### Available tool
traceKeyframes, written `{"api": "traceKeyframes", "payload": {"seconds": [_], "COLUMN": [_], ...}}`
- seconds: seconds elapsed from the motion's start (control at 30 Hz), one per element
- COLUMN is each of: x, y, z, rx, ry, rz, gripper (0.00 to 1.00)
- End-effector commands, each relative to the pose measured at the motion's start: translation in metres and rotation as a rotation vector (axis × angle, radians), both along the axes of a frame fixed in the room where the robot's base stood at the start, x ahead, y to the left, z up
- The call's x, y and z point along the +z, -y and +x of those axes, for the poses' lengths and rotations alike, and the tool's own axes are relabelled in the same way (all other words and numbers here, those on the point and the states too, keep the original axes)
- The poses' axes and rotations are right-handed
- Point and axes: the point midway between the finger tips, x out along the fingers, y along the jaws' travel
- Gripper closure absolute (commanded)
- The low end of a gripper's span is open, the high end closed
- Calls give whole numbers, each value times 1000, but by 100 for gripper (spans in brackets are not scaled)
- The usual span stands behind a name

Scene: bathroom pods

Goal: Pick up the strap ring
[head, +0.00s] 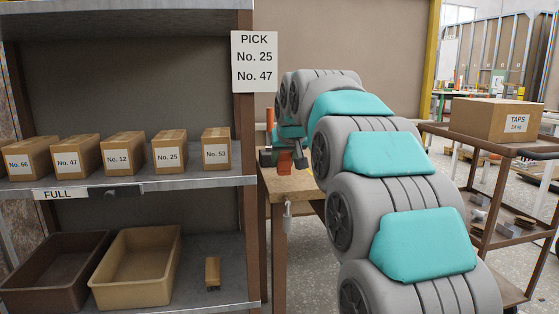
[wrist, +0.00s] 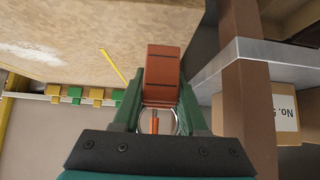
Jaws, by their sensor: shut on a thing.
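My gripper (wrist: 160,92) has its two green fingers closed on either side of a red-brown strap piece with dark bands (wrist: 163,66), which I take for the strap ring. A thin pale curved edge, like part of a ring, shows low between the fingers beside a narrow orange rod (wrist: 155,122). In the head view my gripper (head: 284,152) is over the wooden bench (head: 292,184), with the orange-red piece (head: 285,162) at its fingers. I cannot tell whether the piece touches the bench. My arm hides part of the bench.
A metal shelf post (wrist: 246,75) stands close on the right in the wrist view, beside a carton (wrist: 273,112). Small yellow and green blocks (wrist: 97,96) line a rail at left. In the head view, numbered cartons (head: 124,153) fill a shelf and a trolley (head: 480,158) stands right.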

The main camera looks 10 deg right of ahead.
Motion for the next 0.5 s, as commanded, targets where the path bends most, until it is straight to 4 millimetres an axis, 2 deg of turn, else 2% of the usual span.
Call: {"api": "traceKeyframes", "payload": {"seconds": [0.5], "x": [9], "y": [15], "z": [-89], "rx": [-1], "ry": [3], "rz": [1], "gripper": [100]}}
